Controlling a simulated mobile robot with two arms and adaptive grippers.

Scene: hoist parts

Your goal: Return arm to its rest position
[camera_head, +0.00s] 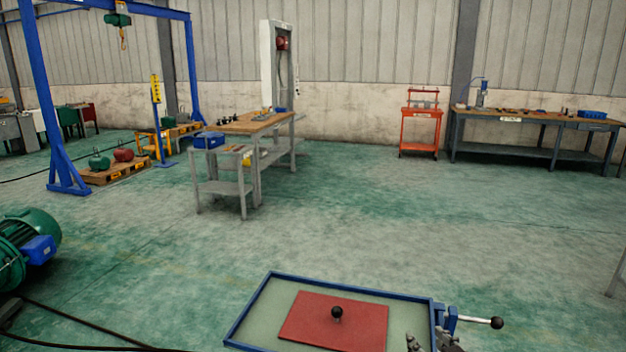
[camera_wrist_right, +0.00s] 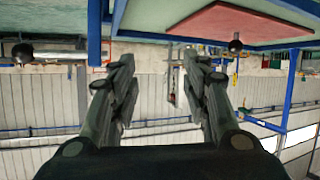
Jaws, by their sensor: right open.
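My right gripper (camera_head: 428,343) shows in part at the bottom edge of the head view, beside the right end of a blue-rimmed tray. In the right wrist view its two dark fingers (camera_wrist_right: 157,64) stand apart with nothing between them, so it is open and empty. A red plate with a black ball knob (camera_head: 337,312) lies in the tray. The red plate also shows at the top of the right wrist view (camera_wrist_right: 215,22), where the scene appears upside down. My left gripper is in neither view.
The blue-rimmed tray (camera_head: 250,305) fills the bottom middle, with a black-knobbed lever (camera_head: 478,320) at its right. A green motor (camera_head: 28,245) is at the left. Workbenches, a red cart (camera_head: 420,128) and a blue gantry (camera_head: 45,95) stand farther back. The middle floor is clear.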

